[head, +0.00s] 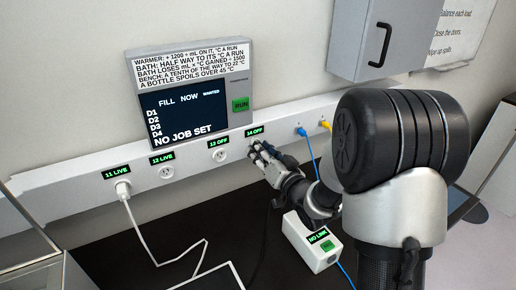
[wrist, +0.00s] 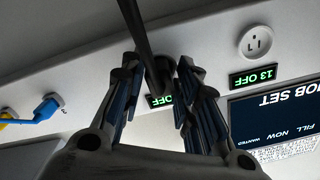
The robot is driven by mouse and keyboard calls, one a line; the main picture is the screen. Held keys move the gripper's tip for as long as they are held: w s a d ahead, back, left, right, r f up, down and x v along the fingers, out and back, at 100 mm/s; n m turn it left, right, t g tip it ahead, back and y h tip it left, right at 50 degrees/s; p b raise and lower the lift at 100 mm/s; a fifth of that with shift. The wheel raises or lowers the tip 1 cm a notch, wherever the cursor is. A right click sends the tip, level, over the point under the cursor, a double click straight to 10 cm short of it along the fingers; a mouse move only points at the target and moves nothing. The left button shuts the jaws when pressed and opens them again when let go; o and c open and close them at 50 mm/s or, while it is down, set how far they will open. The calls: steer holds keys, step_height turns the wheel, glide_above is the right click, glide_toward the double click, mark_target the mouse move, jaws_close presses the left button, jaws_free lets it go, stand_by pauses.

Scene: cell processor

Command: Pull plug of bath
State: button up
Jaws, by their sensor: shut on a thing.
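My gripper (head: 258,152) is at the wall rail, at the outlet labelled 14 OFF (head: 254,131). In the wrist view my gripper (wrist: 156,78) has its two fingers on either side of a black plug (wrist: 163,68) and is shut on it. A black cord (wrist: 136,28) runs from the plug to the top of that view. The outlet face behind the plug is hidden, so I cannot tell whether the plug is seated or out. In the head view my fingers hide the plug.
Outlet 11 LIVE holds a white plug (head: 122,188). Outlets 12 LIVE (head: 166,172) and 13 OFF (head: 220,156) are empty. Blue (head: 302,132) and yellow (head: 325,125) connectors are to the right. A white NO LINK box (head: 303,249) stands below my gripper. The screen (head: 185,120) reads NO JOB SET.

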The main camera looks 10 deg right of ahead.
jaws_close()
steer(key=shift+b+v, duration=0.45)
steer(key=shift+v, duration=0.75)
